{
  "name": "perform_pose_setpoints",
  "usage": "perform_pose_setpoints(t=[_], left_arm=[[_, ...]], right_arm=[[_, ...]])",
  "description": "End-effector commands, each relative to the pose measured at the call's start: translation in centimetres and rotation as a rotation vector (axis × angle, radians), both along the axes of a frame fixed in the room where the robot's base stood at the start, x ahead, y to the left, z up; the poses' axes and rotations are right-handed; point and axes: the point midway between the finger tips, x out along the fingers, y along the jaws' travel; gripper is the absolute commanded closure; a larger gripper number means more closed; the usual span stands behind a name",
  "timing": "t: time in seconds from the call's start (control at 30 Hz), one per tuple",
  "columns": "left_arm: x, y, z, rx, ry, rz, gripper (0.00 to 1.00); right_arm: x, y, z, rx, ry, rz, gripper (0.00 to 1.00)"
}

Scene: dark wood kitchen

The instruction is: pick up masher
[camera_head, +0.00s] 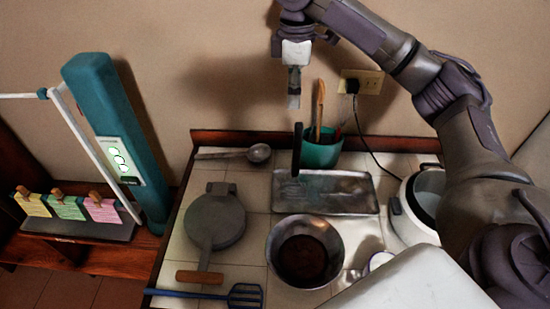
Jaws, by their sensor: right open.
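What looks like the masher (297,150) stands upright on the metal tray (350,193), its black handle pointing up. Its head at the tray's left part is hard to make out. My right gripper (294,101) hangs from the arm coming in from the right, fingers pointing down. In the picture it is just above the handle's top, with a gap between them. It is open and empty; its fingers overlap from this angle. My left gripper is not in view.
A green pot of utensils (320,153) stands behind the tray, near the wall. A metal bowl (304,253), a round press (214,221), a ladle (258,154), a blue slotted utensil (244,296) and a white cooker (410,225) crowd the tiled counter. A cord hangs from the wall socket (369,82).

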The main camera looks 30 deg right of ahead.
Motion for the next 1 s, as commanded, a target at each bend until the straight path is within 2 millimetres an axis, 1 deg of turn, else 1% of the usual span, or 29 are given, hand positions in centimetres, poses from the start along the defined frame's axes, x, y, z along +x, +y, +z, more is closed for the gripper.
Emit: perform_pose_setpoints(t=[0.07, 0.2, 0.37, 0.5, 0.6, 0.67, 0.77, 0.83, 0.9, 1.0], left_arm=[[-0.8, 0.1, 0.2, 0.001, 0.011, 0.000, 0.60], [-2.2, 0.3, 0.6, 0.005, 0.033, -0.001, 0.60], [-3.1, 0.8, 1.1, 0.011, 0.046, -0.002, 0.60], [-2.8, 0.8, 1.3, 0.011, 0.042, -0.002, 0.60], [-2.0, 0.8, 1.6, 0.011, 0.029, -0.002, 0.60], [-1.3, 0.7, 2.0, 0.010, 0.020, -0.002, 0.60], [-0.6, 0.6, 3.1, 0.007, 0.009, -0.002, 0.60], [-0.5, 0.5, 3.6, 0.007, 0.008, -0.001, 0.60], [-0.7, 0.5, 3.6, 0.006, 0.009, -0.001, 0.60], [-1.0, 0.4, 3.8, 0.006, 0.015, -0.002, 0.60]], right_arm=[[-0.1, -0.1, -0.8, -0.001, 0.005, 0.006, 0.48], [-0.2, -0.1, -3.4, -0.002, 0.007, 0.006, 0.48], [-0.2, -0.1, -6.5, -0.001, 0.005, 0.004, 0.48], [-0.2, -0.1, -8.0, 0.000, 0.004, 0.004, 0.48], [-0.2, -0.1, -8.5, 0.000, 0.002, 0.004, 0.48], [-0.2, -0.1, -8.9, -0.001, 0.003, 0.004, 0.48], [-0.4, -0.3, -10.3, -0.002, 0.006, 0.002, 0.48], [-0.5, -0.4, -11.4, -0.001, 0.006, 0.002, 0.48], [-0.4, -0.3, -12.5, 0.000, 0.004, 0.003, 0.48], [-0.4, -0.3, -13.3, -0.001, 0.002, 0.004, 0.48]])
